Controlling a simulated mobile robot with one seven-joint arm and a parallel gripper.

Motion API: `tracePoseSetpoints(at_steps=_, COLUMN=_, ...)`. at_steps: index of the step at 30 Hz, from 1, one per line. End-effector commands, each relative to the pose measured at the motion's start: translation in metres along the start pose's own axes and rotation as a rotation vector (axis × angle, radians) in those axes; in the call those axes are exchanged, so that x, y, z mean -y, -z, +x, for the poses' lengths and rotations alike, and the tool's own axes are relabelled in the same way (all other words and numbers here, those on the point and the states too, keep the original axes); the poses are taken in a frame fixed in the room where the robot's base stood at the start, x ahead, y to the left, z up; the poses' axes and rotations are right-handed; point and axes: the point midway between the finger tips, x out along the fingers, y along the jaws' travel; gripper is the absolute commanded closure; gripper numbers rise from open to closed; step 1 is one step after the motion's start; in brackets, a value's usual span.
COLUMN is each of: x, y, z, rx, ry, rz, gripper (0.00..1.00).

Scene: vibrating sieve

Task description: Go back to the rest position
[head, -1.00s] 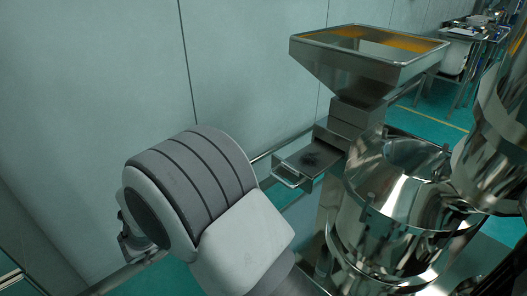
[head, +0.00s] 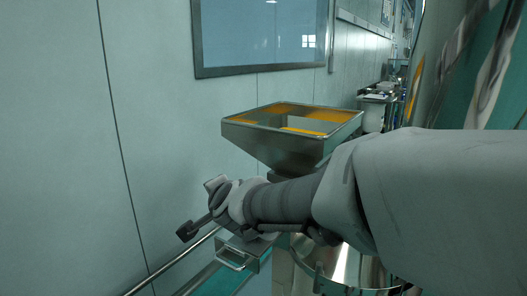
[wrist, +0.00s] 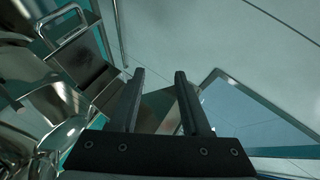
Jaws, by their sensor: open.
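My gripper (head: 190,230) is at the left end of my arm in the head view, in front of the wall and beside the steel hopper (head: 272,145). In the wrist view my gripper (wrist: 159,75) shows two dark fingers spread apart, with nothing held between them. A steel tray with a looped handle (head: 234,257) sits below my gripper and a little to its right. The tray also shows at the upper left of the wrist view (wrist: 82,66). My arm hides most of the machine under the hopper.
The pale wall (head: 55,120) with a framed window (head: 265,35) stands behind and to the left. A rail (head: 175,262) runs low along the wall. Large shiny steel vessels (head: 455,75) are close on the right. A cluttered table (head: 376,98) stands far back.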

Motion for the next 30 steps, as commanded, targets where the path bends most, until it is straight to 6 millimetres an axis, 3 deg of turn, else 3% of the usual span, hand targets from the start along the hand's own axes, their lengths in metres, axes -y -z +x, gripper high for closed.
tracePoseSetpoints(at_steps=1, x=-0.004, y=0.012, z=-0.018, rx=0.022, ry=-0.008, rz=-0.064, gripper=0.53)
tracePoseSetpoints(at_steps=8, x=-0.056, y=0.036, z=-0.097, rx=0.158, ry=-0.133, rz=-0.416, gripper=0.53)
tracePoseSetpoints(at_steps=15, x=-0.141, y=0.055, z=-0.187, rx=0.281, ry=-0.367, rz=-0.727, gripper=0.53)
tracePoseSetpoints(at_steps=22, x=-0.218, y=0.065, z=-0.269, rx=0.389, ry=-0.625, rz=-0.904, gripper=0.53)
tracePoseSetpoints(at_steps=30, x=-0.160, y=0.086, z=-0.295, rx=0.402, ry=-0.630, rz=-0.909, gripper=0.53)
